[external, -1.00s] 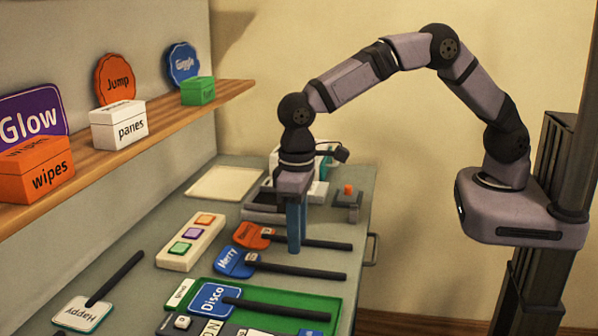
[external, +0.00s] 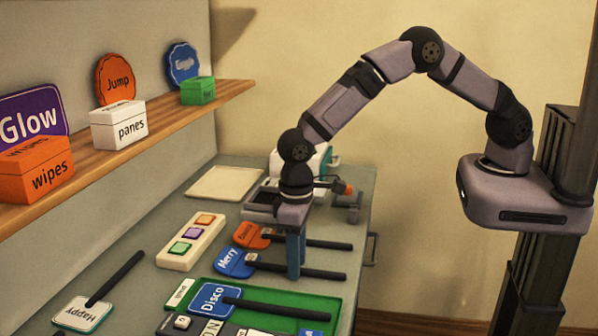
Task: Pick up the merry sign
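The merry sign (external: 231,262) is a blue paddle with white "Merry" lettering and a black handle that lies to the right on the grey-green counter. My gripper (external: 295,273) points straight down at the middle of this handle. The sign lies flat.
An orange sign (external: 250,235) with a black handle lies just behind. The blue Disco sign (external: 214,299) lies on a green tray (external: 335,311) in front. A three-button panel (external: 191,242) is to the left. The Happy sign (external: 82,314) lies front left. A shelf (external: 150,121) runs along the left wall.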

